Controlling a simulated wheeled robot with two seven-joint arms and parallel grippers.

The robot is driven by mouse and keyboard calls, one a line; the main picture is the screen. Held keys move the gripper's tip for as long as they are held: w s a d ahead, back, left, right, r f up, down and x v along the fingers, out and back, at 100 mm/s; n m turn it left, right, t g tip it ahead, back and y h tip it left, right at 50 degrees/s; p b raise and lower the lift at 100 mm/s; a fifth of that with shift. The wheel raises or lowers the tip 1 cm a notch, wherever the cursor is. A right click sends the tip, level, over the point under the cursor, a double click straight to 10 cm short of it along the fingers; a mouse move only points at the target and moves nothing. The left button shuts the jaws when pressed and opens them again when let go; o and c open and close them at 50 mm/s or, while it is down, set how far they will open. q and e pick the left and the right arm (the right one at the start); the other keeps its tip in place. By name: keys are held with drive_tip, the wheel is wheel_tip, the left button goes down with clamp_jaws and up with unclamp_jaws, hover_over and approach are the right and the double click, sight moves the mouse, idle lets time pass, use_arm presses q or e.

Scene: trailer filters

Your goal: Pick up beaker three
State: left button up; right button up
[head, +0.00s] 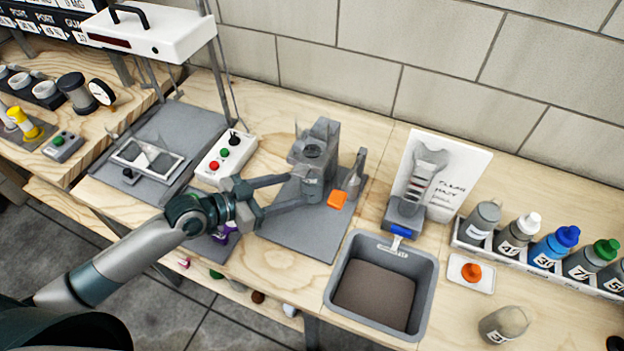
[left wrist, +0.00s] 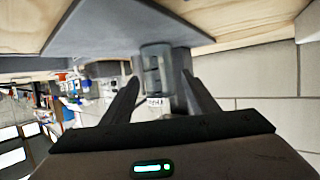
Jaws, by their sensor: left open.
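My left gripper (head: 300,190) is open, its two fingers pointing right toward a grey stand (head: 318,140) at the back of a grey mat (head: 305,238). Between and just beyond the fingertips is a small grey cup-like thing with a pale label (head: 313,187), at the stand's front. The left wrist view shows a grey rounded body (left wrist: 153,68) between the open fingers (left wrist: 162,88), with a label below it. I cannot read a number there, so I cannot tell if it is beaker three. Whether the fingers touch it is unclear. My right gripper is not in view.
A grey bin (head: 432,265), a rack of bottles (head: 455,238) and a lone grey bottle (head: 503,324) are farther right. A button box (head: 226,155) stands left, behind my arm. A block wall bounds the back.

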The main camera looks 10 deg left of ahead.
sight(302, 186)
use_arm(q)
drive_tip(key=shift+w+d+f, duration=0.1)
drive_tip(key=shift+w+d, duration=0.3)
drive_tip(key=shift+w, duration=0.05)
drive_tip(key=shift+w+d+f, duration=0.25)
drive_tip(key=shift+w+d, duration=0.05)
drive_tip(key=shift+w+d+f+p, duration=0.1)
drive_tip(key=shift+w+d+p, duration=0.4)
drive_tip(key=shift+p, duration=0.2)
drive_tip(key=p+x, duration=0.1)
drive_tip(key=x, duration=0.2)
drive_tip(key=shift+s+d, duration=0.1)
drive_tip(key=shift+d+f, duration=0.1)
drive_tip(key=shift+d, duration=0.1)
drive_tip(key=shift+w+f, duration=0.15)
drive_tip(key=shift+w, duration=0.1)
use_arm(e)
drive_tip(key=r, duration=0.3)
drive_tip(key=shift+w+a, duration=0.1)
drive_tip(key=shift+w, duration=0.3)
